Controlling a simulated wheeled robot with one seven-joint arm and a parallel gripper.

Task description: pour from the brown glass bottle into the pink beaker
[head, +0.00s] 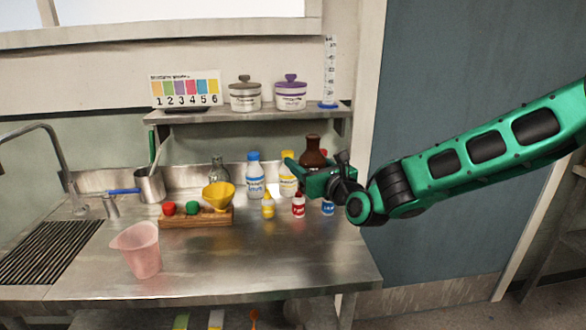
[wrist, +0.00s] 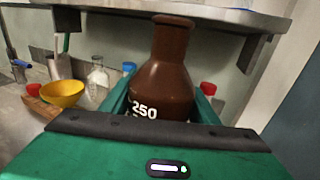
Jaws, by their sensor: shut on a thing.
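The brown glass bottle (head: 312,150) stands upright at the back right of the steel counter, below the shelf. In the wrist view the bottle (wrist: 165,75) fills the middle, with a white "250" on its side. My gripper (head: 300,172) is shut on the bottle, with a green finger on each side of its body. The bottle's base is hidden behind my gripper, so I cannot tell whether it touches the counter. The pink beaker (head: 137,250) stands at the front left of the counter, well apart from my gripper, and looks empty.
Several small dropper bottles, with a yellow one (head: 268,206), stand near my gripper. A white bottle with a blue cap (head: 254,176) is left of it. A wooden rack (head: 190,221) holds a yellow bowl (head: 219,196). The shelf (head: 250,113) hangs above. The front middle counter is clear.

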